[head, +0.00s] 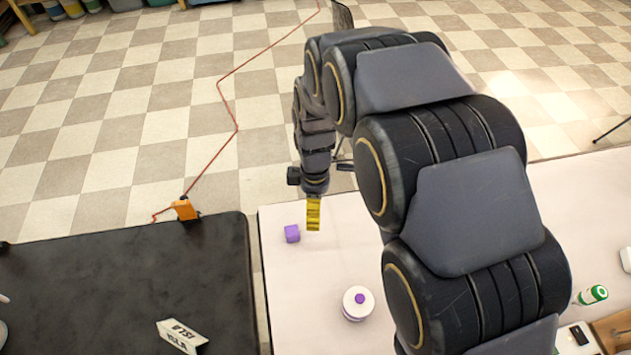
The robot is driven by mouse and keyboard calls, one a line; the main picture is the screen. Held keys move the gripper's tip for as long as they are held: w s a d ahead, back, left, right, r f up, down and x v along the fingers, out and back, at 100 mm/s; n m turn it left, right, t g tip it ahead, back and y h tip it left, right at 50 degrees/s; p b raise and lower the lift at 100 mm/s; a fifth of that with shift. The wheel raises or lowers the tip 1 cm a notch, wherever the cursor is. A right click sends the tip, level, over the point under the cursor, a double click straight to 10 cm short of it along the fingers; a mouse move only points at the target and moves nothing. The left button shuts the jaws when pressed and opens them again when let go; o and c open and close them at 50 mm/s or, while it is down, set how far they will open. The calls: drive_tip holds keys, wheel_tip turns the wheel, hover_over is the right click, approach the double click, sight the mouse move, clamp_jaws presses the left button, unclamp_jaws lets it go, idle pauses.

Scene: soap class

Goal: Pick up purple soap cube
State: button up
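The purple soap cube (292,233) sits on the pale tabletop (330,270), near its far left corner. My gripper (313,228) hangs just to the right of the cube in the picture, with its yellow and black striped part pointing down. A small gap shows between the gripper and the cube in this view. The height of the gripper above the table is hard to judge. Its fingers are seen edge-on, so whether they are open or shut does not show.
A white round container (358,304) with a purple knob stands nearer on the pale table. A dark table (120,290) on the left holds a name card (182,336) and an orange clamp-like item (185,209). A green-and-white bottle (592,295) lies at the right.

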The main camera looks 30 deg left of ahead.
sight(292, 231)
drive_tip(key=s+a+f+n, duration=0.2)
drive_tip(key=a+f, duration=0.1)
drive_tip(key=a+f+n, duration=0.1)
drive_tip(key=a, duration=0.1)
drive_tip(key=shift+s+a+f, duration=0.15)
drive_tip(key=shift+s+f, duration=0.25)
drive_tip(key=shift+s+a+f+n, duration=0.1)
drive_tip(key=shift+f+n, duration=0.25)
drive_tip(key=shift+n, duration=0.05)
drive_tip(key=f, duration=0.7)
drive_tip(key=shift+w+d+f, duration=0.15)
drive_tip(key=shift+w+d, duration=0.15)
drive_tip(key=shift+d, duration=0.1)
drive_tip(key=c, duration=1.1)
